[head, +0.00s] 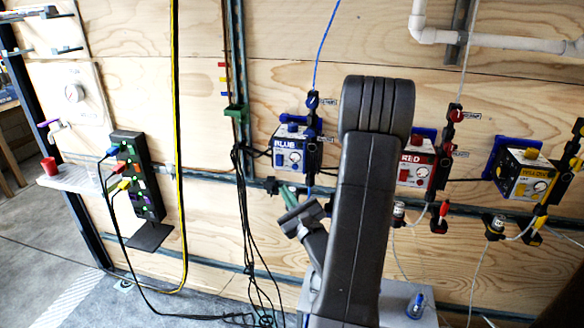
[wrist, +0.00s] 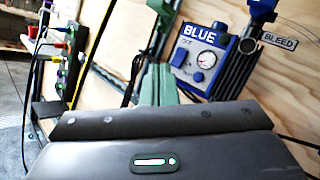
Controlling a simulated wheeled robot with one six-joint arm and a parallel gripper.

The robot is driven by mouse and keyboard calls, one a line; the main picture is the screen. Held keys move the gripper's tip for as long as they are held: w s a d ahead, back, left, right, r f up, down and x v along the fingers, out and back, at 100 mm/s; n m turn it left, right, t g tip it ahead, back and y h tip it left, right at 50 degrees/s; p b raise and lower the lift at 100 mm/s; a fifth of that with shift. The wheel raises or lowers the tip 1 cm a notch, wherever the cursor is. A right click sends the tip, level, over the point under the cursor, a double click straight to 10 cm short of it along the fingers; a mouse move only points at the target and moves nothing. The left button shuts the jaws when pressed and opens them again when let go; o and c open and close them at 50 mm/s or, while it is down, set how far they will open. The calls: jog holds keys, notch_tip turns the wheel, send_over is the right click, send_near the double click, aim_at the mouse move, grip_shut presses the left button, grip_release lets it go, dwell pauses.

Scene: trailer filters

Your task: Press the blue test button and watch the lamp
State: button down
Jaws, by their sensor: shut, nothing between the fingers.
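The box labelled BLUE (head: 290,150) is fixed to the plywood wall, with a blue and white face and a dial. It also shows in the wrist view (wrist: 189,55), right of my fingers, with its round dial (wrist: 206,61). A small blue round spot (wrist: 198,77) sits below the dial; I cannot tell whether it is the test button. No lit lamp can be made out. My gripper (head: 287,191) has green fingers, shut and empty, just below the box in the head view. The fingers also show in the wrist view (wrist: 160,72), left of the box.
Black cables (head: 246,220) hang left of the blue box. A black socket strip (head: 138,177) stands at left. A BLEED label (wrist: 281,40) is right of the blue box.

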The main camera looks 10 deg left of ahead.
aim_at(295, 167)
jog(key=shift+w, duration=0.1)
jog(key=w+p, duration=0.2)
jog(key=w, duration=0.6)
jog(key=shift+w+d, duration=0.15)
jog(key=shift+w, duration=0.1)
jog(key=shift+w, duration=0.1)
dwell(2.0)
jog(key=shift+w+b, duration=0.3)
jog(key=shift+w, duration=0.4)
dwell(0.6)
jog(key=shift+s+b, duration=0.1)
jog(key=shift+b, duration=0.2)
jog(key=shift+s+b, duration=0.45)
jog(key=shift+s, duration=0.25)
